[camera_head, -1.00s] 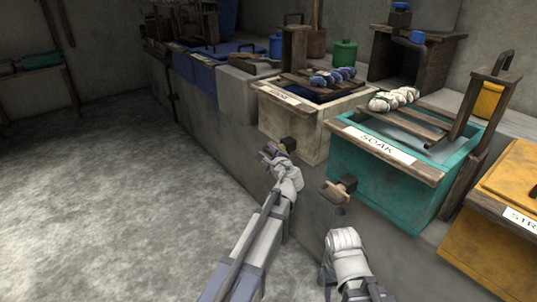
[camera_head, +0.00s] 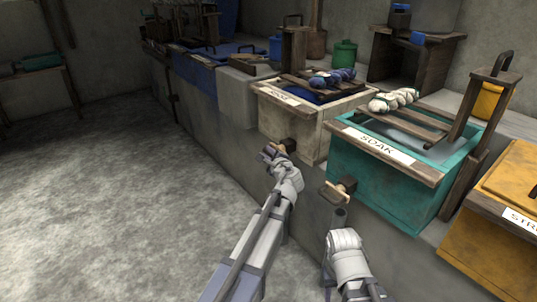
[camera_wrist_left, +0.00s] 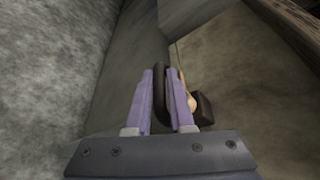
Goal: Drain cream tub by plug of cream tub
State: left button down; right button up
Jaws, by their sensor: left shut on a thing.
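The cream tub (camera_head: 264,114) is a pale wooden box with a label on its front rim, left of the teal tub. Its plug (camera_head: 289,145) is a dark block low on the front, with a small handle. My left gripper (camera_head: 271,152) is at this plug. In the left wrist view, the fingers (camera_wrist_left: 160,92) are on either side of a dark, rounded handle bar, shut on the plug. A tan end piece and a dark block (camera_wrist_left: 205,108) show by the right finger.
The teal tub (camera_head: 390,195), marked SOAK, has its own plug (camera_head: 346,184) close to the right of my left arm. A yellow tub (camera_head: 500,245) stands at the far right. Yarn bundles (camera_head: 393,100) lie on slats over the tubs. The floor (camera_head: 120,200) at left is clear.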

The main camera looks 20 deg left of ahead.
pick_arm(q)
jog(key=shift+a, duration=0.15)
dwell(0.5)
jog(key=shift+s+a, duration=0.85)
jog(key=shift+s, duration=0.2)
jog(key=c, duration=0.8)
grip_release()
jog(key=shift+f, duration=0.1)
jog(key=shift+c, duration=0.2)
jog(key=shift+d, duration=0.1)
jog(key=p+v, duration=0.1)
jog(key=v, duration=0.6)
jog(key=shift+s+p, duration=0.3)
jog(key=shift+p, duration=0.05)
